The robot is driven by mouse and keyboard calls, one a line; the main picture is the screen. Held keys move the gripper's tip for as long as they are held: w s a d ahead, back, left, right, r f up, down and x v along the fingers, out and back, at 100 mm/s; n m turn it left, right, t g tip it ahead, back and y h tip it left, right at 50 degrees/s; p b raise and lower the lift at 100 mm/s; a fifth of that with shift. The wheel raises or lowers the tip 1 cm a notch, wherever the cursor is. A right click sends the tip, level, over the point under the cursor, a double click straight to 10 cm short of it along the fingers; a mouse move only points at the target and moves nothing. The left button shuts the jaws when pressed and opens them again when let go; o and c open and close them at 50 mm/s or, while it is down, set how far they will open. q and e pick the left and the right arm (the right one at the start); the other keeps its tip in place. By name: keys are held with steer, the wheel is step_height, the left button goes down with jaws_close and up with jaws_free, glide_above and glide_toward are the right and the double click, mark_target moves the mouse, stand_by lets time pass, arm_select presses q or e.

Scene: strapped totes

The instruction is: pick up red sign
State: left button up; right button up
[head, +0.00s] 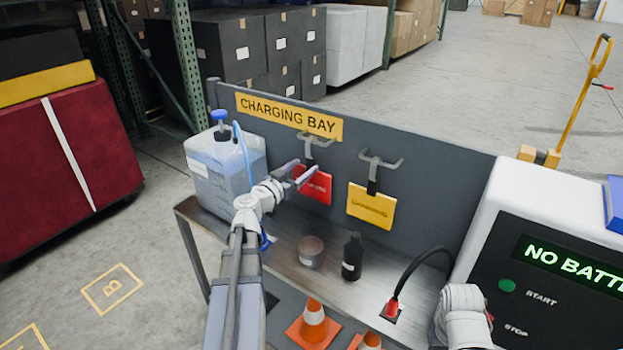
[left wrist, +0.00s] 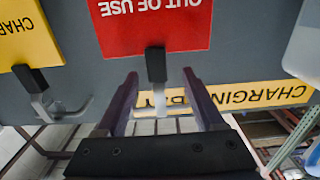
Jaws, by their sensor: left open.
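The red sign (head: 314,186) hangs by a black tab from a grey hook on the dark panel in the head view. In the left wrist view the red sign (left wrist: 155,25) appears upside down, reading "OUT OF USE", with its black tab (left wrist: 156,65) on the hook. My left gripper (head: 297,172) is open in front of the sign. In the left wrist view its two fingers (left wrist: 160,82) stand on either side of the tab and hook, apart from them. My right gripper cannot be made out; only part of my right arm shows at the lower right.
A yellow sign (head: 371,206) hangs on the hook to the right. The shelf (head: 330,277) below holds a blue-capped jug (head: 222,165), a tin (head: 311,251) and a black bottle (head: 352,257). A charger box (head: 540,260) stands right. Traffic cones (head: 314,325) are below the shelf.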

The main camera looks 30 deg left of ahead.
mark_target(309, 164)
arm_select(q)
steer(key=w, duration=0.3)
steer(key=shift+w+d, duration=0.3)
steer(key=shift+w, duration=0.05)
steer(key=shift+r, duration=0.1)
steer(key=shift+c, duration=0.2)
jaws_close()
stand_by(0.7)
